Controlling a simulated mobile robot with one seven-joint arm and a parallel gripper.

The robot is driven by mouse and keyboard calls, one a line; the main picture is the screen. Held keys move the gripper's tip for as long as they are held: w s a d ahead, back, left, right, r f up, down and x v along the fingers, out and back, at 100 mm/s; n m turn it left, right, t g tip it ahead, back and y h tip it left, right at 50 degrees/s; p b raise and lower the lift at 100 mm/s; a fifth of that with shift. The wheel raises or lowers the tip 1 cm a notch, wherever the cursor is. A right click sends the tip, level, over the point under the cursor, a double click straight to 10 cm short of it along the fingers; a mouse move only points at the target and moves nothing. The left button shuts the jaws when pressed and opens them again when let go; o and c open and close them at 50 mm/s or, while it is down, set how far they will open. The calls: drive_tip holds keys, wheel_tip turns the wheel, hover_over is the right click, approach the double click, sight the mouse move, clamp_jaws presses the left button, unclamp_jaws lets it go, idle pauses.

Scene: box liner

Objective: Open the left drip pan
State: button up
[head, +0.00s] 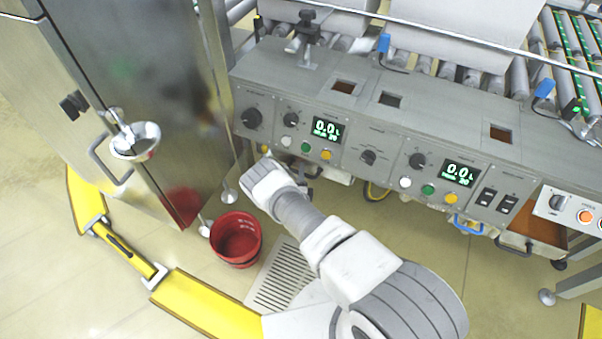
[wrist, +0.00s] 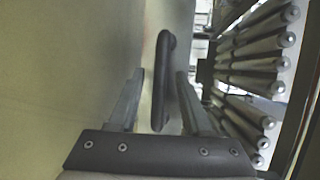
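In the wrist view my gripper (wrist: 160,75) is open, with one finger on each side of a dark bar handle (wrist: 164,65). Gaps show between the handle and both fingers, so it is not clamped. In the head view my wrist (head: 268,178) is at the lower front edge of the console's left part. The left drip pan (head: 332,175) shows there only as a pale strip under the console, partly hidden by my arm. The fingers are not clear in the head view.
A red bucket (head: 236,238) and a floor grate (head: 280,275) are left of my arm. A steel cabinet (head: 130,80) stands at left. At the console's lower right are a blue handle (head: 467,225) and a brown pan (head: 540,238). Rollers (wrist: 260,65) show in the wrist view.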

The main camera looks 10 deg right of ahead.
clamp_jaws()
drive_tip(key=shift+r, duration=0.1)
idle(1.1)
